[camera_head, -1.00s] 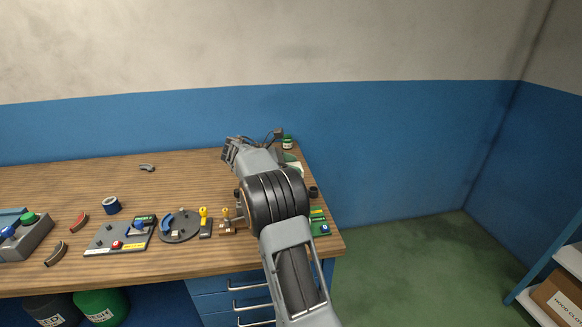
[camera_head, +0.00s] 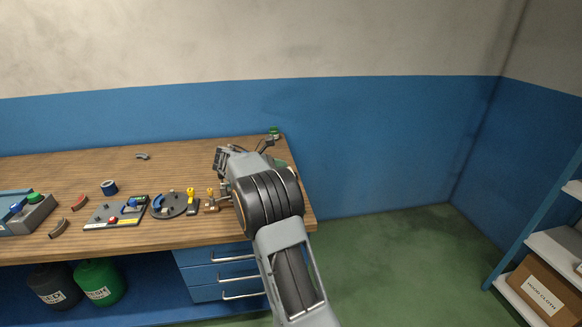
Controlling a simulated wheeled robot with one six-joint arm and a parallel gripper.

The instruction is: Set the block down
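My gripper (camera_head: 221,160) is at the far end of my arm, over the right part of the wooden workbench (camera_head: 90,167). My arm links cover most of it, so I cannot tell whether its fingers are open or shut. I cannot make out a block in it, and cannot say which object is the block.
On the bench are a blue roll (camera_head: 109,187), a grey panel with a red button (camera_head: 115,211), a round dark fixture (camera_head: 174,204) and a yellow-handled part (camera_head: 192,200). A green-lidded jar (camera_head: 273,133) stands at the back right corner. A shelf with a cardboard box (camera_head: 541,291) is far right.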

